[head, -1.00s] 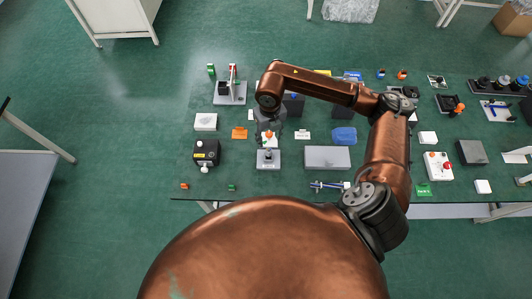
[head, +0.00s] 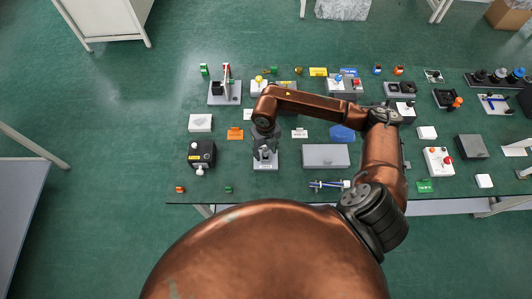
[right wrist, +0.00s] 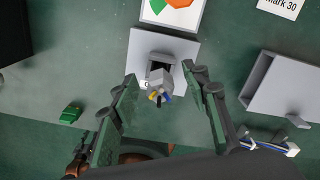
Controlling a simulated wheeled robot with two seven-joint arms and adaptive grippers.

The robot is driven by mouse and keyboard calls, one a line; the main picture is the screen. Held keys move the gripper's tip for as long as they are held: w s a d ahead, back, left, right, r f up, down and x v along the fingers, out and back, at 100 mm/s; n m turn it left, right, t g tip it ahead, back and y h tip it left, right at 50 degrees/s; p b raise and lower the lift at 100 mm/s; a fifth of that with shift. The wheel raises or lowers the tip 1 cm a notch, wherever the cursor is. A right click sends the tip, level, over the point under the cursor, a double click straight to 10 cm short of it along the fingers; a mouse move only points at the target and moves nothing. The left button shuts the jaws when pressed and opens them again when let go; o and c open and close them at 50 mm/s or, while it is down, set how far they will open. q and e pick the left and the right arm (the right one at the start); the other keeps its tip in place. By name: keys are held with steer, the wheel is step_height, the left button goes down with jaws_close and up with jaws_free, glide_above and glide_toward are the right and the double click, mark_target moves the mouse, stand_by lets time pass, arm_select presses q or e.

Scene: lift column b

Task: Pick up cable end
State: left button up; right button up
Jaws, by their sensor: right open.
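The cable end (right wrist: 160,82) is a grey plug with blue and yellow wire ends, seen in the right wrist view. It sits in a dark recess of a light grey holder (right wrist: 181,47), which also shows in the head view (head: 265,166). My right gripper (right wrist: 161,77) is open, with one green-padded finger on each side of the cable end and a gap on both sides. In the head view my right gripper (head: 265,151) is over the holder and hides the cable end. My left gripper is not in view.
A black box with a yellow label (head: 202,153) stands left. A small green block (head: 228,189) lies near the front edge. A white card with orange and green (right wrist: 172,12) borders the holder.

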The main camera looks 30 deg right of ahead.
steer(key=shift+c, duration=0.4)
jaws_close()
stand_by(0.4)
